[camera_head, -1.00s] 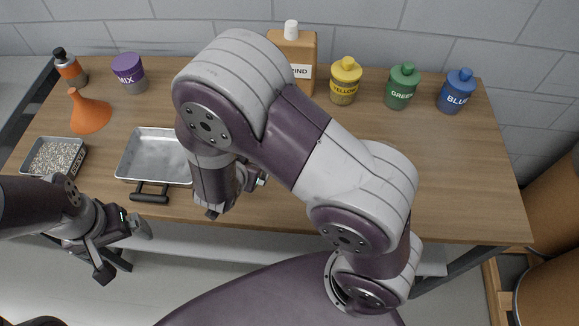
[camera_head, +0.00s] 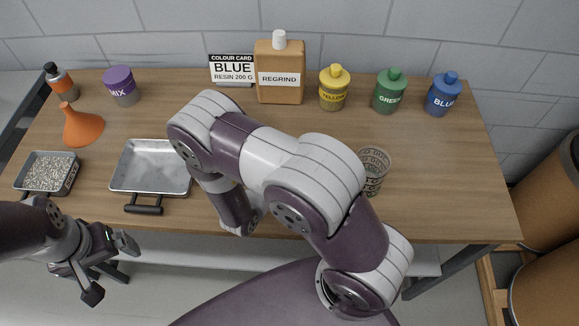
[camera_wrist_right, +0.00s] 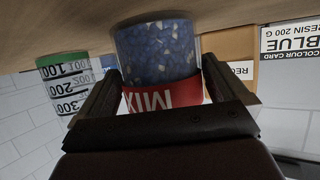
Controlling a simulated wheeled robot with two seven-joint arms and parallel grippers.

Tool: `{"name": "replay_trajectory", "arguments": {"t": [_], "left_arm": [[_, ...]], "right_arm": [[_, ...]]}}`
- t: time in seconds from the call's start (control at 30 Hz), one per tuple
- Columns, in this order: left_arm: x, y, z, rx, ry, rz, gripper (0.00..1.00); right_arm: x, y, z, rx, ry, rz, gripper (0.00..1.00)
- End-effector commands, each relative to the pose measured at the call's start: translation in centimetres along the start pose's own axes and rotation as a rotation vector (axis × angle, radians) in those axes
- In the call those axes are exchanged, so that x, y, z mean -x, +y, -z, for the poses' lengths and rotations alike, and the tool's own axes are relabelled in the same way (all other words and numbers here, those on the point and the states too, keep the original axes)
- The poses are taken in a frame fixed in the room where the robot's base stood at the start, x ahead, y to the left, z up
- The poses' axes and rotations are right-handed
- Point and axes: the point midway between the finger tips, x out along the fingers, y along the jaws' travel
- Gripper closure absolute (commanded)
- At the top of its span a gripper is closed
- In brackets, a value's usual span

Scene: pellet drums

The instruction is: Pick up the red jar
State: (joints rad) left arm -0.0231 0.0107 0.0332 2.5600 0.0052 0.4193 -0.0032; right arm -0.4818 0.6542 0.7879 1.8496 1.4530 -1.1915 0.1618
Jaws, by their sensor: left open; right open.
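The red jar (camera_wrist_right: 158,57) shows in the right wrist view, upside down in the picture. It has a clear body with blue and a few pale pellets and a red band or lid marked MIX (camera_wrist_right: 158,98). My right gripper (camera_wrist_right: 160,75) is open, with one finger on each side of the jar; I cannot tell whether they touch it. In the head view my right arm hides this jar and most of the right gripper. My left gripper (camera_head: 110,268) is open and empty, off the table's front edge at the lower left.
An empty metal tray (camera_head: 151,170) and a pellet tray (camera_head: 47,174) lie left. An orange funnel (camera_head: 82,128) and purple MIX jar (camera_head: 121,86) stand behind. A clear beaker (camera_head: 374,165) stands right of my arm; yellow (camera_head: 334,88), green (camera_head: 389,92) and blue (camera_head: 443,95) jars line the back.

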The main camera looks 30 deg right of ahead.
Motion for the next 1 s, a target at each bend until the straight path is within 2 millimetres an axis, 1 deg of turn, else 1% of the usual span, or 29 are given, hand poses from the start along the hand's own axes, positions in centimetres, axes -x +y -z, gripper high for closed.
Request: {"name": "replay_trajectory", "arguments": {"t": [0.07,0.2,0.23,0.27,0.3,0.37,0.4,0.43,0.63,0.77,0.87,0.97,1.0], "left_arm": [[0.0,0.0,0.0,0.0,0.0,0.0,0.0],[0.0,0.0,0.0,0.0,0.0,0.0,0.0],[0.0,0.0,0.0,0.0,0.0,0.0,0.0],[0.0,0.0,0.0,0.0,0.0,0.0,0.0],[0.0,0.0,0.0,0.0,0.0,0.0,0.0],[0.0,0.0,0.0,0.0,0.0,0.0,0.0],[0.0,0.0,0.0,0.0,0.0,0.0,0.0],[0.0,0.0,0.0,0.0,0.0,0.0,0.0],[0.0,0.0,0.0,0.0,0.0,0.0,0.0],[-0.1,0.0,0.0,0.0,0.0,0.0,0.0],[-0.3,0.0,0.0,0.0,0.0,0.0,0.0],[-0.5,0.0,-0.1,0.0,0.0,0.0,0.0],[-0.6,0.0,-0.1,0.0,0.0,0.0,0.0]], "right_arm": [[-0.3,0.0,0.0,0.001,0.0,0.0,0.0],[-0.3,0.0,-0.1,0.001,0.0,0.001,0.0],[-0.3,0.0,-0.1,0.001,0.0,0.001,0.03],[-0.3,0.0,-0.1,0.001,0.0,0.001,0.13],[-0.3,0.0,-0.1,0.001,0.0,0.001,0.26],[-0.3,0.0,-0.1,0.001,0.0,0.001,0.46],[-0.3,0.0,0.0,0.001,0.0,0.001,0.59],[-0.3,0.0,0.0,0.0,0.001,0.002,0.62],[-0.2,-0.1,0.1,0.0,0.001,0.002,0.62],[0.0,-0.1,0.7,-0.002,0.001,0.002,0.61],[0.5,-0.1,1.9,-0.004,0.001,0.002,0.61],[1.3,-0.2,3.9,-0.006,0.001,0.003,0.61],[1.5,0.8,4.2,0.0,0.001,0.001,0.61]]}}
